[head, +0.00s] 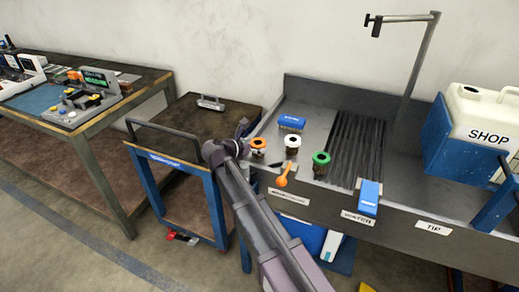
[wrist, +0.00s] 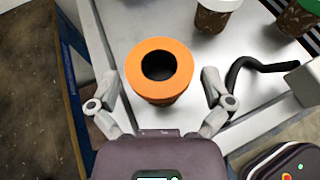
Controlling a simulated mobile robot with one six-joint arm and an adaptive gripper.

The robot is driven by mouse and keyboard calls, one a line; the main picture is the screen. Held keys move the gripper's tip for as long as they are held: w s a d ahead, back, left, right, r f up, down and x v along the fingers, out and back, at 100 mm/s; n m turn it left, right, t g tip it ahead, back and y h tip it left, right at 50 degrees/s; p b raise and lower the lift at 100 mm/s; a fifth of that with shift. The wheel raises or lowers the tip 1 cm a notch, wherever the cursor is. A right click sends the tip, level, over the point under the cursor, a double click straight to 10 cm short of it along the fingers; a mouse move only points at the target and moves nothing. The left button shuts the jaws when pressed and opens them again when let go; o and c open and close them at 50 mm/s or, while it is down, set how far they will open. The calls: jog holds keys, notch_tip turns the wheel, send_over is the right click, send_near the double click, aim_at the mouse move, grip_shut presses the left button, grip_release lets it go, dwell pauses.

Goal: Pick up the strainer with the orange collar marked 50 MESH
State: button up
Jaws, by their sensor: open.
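The strainer with the orange collar (head: 258,143) stands upright at the left end of the grey metal bench, and it fills the middle of the wrist view (wrist: 135,72). Its collar is a flat orange ring around a dark hole, over a brown mottled body. No 50 MESH marking is legible. My gripper (wrist: 161,88) is open, with one finger on each side of the strainer's near part and a gap visible on both sides. In the head view, my arm hides part of the bench beside it.
A strainer with a white collar (head: 292,141) and one with a green collar (head: 321,158) stand to the right. A black hooked piece (wrist: 262,68) lies close to my right finger. An orange-handled tool (head: 283,173) is at the bench front. A blue cart (head: 190,165) stands left.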

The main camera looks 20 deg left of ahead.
aim_at(256, 144)
jog(key=c, duration=0.9)
jog(key=shift+r, duration=0.1)
notch_tip(256, 144, up, 10)
jog(key=p, duration=1)
